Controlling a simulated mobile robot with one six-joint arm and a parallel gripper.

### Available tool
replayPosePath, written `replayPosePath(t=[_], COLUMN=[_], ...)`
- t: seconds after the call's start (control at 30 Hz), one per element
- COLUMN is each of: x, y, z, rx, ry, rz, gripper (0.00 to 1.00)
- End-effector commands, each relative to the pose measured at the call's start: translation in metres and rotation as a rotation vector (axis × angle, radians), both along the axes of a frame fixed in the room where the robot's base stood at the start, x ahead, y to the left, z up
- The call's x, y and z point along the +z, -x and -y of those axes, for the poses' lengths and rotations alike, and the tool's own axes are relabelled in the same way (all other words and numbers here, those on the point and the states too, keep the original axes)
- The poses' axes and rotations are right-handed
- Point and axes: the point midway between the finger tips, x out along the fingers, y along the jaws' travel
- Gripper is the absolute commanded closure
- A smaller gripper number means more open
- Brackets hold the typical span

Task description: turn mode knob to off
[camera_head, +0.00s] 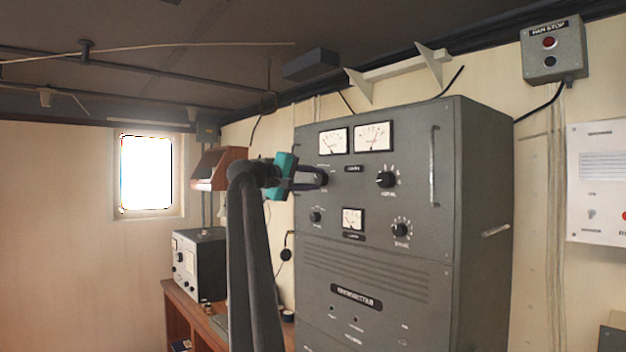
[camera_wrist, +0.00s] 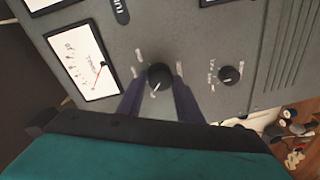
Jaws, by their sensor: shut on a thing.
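A black rotary knob (camera_wrist: 160,77) with a white pointer line sits on the grey cabinet front. In the wrist view the pointer slants down and slightly left. The small lettering around it is too blurred to read, so I cannot confirm it as the mode knob from its label. My gripper (camera_wrist: 157,88) has its two dark purple fingers on either side of this knob, shut on it. In the head view my gripper (camera_head: 322,178) reaches the upper left of the cabinet, below the left meter, and its fingers partly hide the knob.
The grey cabinet (camera_head: 375,270) carries other knobs: one at upper right (camera_head: 385,180), one at lower right (camera_head: 400,230) and a smaller one at lower left (camera_head: 315,217). Meters (camera_head: 373,137) sit above. A vertical handle (camera_head: 434,165) stands out at the right. A wooden desk (camera_head: 190,315) is at left.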

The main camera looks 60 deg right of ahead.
Motion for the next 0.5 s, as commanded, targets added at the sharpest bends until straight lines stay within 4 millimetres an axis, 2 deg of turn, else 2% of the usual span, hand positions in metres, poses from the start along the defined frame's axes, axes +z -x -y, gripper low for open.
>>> replayPosePath(t=[0.23,0.5], x=[0.0011,0.0006], y=[0.0001,0.0001], z=[0.0002,0.0003], rx=[-0.002,-0.002], ry=[-0.050,-0.073], rz=[-0.146,-0.216], gripper=[0.90,0.90])
